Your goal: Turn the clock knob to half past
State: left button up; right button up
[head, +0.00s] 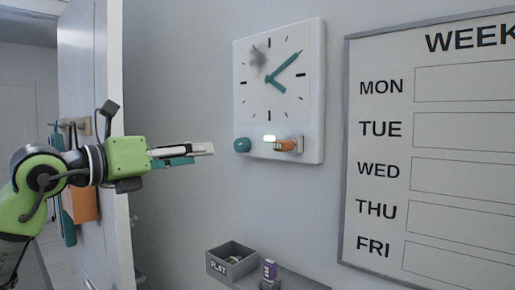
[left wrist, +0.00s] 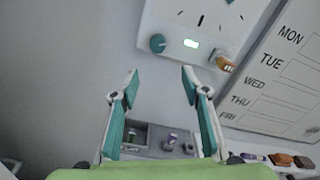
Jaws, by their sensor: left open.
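A white square clock (head: 312,100) hangs on the wall in the head view. Its long teal hand (head: 285,64) points to the upper right and its short hand (head: 279,87) to the lower right. A round teal knob (head: 241,145) sits at its lower left; the knob also shows in the left wrist view (left wrist: 158,43). My left gripper (head: 208,150) is left of the knob in the head view, apart from it. In the left wrist view its fingers (left wrist: 160,75) are spread and empty, with the knob beyond the gap. My right gripper is not in view.
A lit green indicator (head: 269,138) and an orange part (head: 285,145) are right of the knob. A grey box (head: 232,258) and a small purple item (head: 269,271) stand on the ledge below. A week board (head: 345,150) hangs at right; a white door panel (head: 92,110) stands at left.

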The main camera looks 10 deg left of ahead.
pick_arm(q)
jog(key=r, duration=0.1)
jog(key=p, duration=0.6)
send_near(238, 145)
jog(key=x, duration=0.7)
jog(key=shift+w+d+r, duration=0.2)
jog(key=shift+w+d, duration=0.05)
jog(key=shift+w+d+f, duration=0.15)
jog(key=shift+w+d, duration=0.15)
jog(key=shift+w, duration=0.2)
jog(key=c, duration=1.1)
